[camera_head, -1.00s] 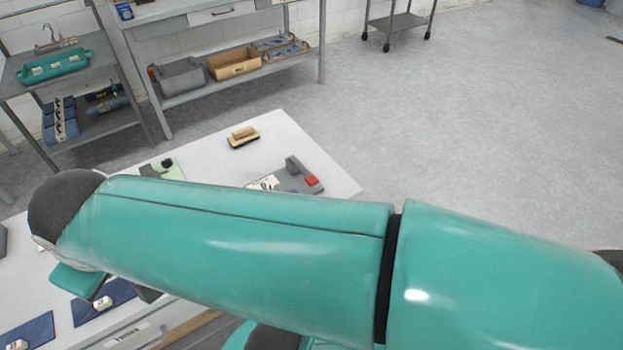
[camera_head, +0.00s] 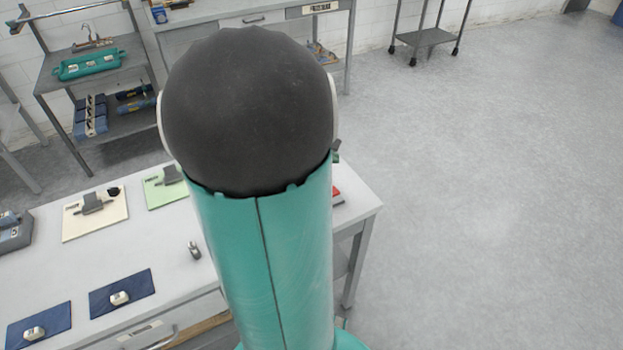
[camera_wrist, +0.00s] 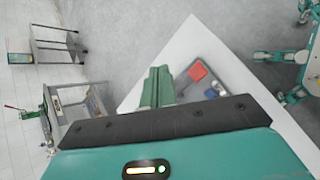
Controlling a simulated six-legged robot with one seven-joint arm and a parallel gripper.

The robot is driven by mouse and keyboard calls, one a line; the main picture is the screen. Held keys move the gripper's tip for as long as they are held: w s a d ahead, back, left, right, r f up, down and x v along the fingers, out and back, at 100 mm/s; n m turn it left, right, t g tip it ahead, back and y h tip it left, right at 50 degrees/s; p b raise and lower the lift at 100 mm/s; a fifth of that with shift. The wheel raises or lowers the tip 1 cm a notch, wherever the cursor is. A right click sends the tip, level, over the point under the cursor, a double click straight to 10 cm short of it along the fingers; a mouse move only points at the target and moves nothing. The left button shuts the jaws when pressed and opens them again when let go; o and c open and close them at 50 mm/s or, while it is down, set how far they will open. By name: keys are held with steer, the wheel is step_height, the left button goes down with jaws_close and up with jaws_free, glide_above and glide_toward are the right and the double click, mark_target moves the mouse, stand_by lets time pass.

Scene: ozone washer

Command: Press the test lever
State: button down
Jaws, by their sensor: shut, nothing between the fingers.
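A grey device with a red block (camera_wrist: 197,70) lies on the white table, just right of my gripper in the wrist view. In the head view only a sliver of the red block (camera_head: 338,195) shows at the right edge of my arm. I cannot make out a separate test lever; much of the device is hidden. My gripper (camera_wrist: 157,72) is shut and empty, its green fingers side by side. It appears over the table beside the device; whether it touches anything I cannot tell. In the head view my arm hides the gripper.
On the white table (camera_head: 60,265) are a cream board (camera_head: 95,225), a green board (camera_head: 155,195), a small metal piece (camera_head: 194,250) and two blue mats (camera_head: 122,300). A shelf bench stands behind. A wheeled cart (camera_head: 425,38) stands at the back. The floor at right is clear.

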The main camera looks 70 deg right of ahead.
steer(key=shift+f, duration=0.15)
steer(key=shift+f, duration=4.25)
steer(key=shift+f, duration=0.45)
steer(key=shift+f, duration=1.5)
stand_by(0.3)
stand_by(0.5)
steer(key=shift+r, duration=1.95)
